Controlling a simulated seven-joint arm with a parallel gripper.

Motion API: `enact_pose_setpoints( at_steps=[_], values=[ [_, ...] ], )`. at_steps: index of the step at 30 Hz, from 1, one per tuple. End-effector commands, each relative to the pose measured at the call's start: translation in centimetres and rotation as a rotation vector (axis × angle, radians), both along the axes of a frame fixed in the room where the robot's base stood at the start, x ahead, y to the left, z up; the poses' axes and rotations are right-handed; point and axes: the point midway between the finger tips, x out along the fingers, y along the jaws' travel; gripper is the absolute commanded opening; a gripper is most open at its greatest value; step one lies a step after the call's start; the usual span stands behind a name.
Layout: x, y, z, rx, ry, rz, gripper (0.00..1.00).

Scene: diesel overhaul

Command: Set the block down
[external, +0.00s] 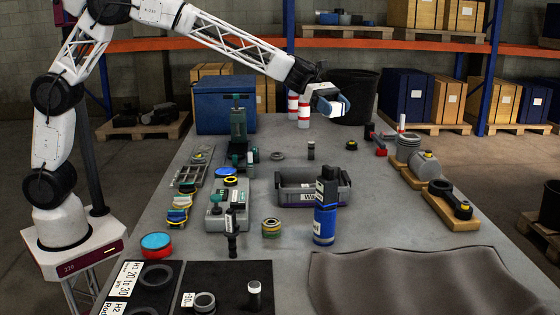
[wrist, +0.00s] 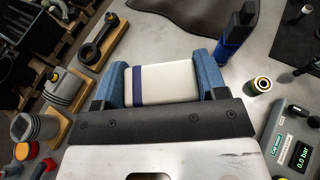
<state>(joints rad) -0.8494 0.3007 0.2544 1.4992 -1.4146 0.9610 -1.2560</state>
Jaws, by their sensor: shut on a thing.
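The block is white with a dark blue band (wrist: 165,84) and lies between the two blue fingers of my gripper (wrist: 158,86) in the wrist view. The fingers are shut on it from both sides. In the external view my gripper (external: 328,101) is held in the air above the far half of the grey workbench (external: 370,215), above and behind the grey bin (external: 285,197). In that view the block is small and partly covered by the fingers.
A blue bottle (external: 325,222) stands by the bin. Pistons (external: 408,148) and a connecting rod (external: 450,200) lie on wooden boards at the right. A blue crate (external: 225,105) stands at the back left. The grey cloth (external: 420,282) covers the front right; bare bench lies right of the bin.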

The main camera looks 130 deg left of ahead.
Motion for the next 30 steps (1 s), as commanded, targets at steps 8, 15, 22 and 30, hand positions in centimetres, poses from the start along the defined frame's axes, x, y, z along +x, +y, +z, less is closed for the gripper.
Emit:
enact_pose_setpoints(
  at_steps=[8,15,22,30],
  values=[
    [-6.1,7.4,0.0,0.007,-0.002,0.095,0.4],
    [-10.9,12.3,0.0,0.013,-0.003,0.162,0.4],
    [-14.2,15.3,0.0,0.016,-0.004,0.207,0.4],
    [-14.5,15.5,-5.7,0.013,-0.001,0.21,0.4]
  ],
)
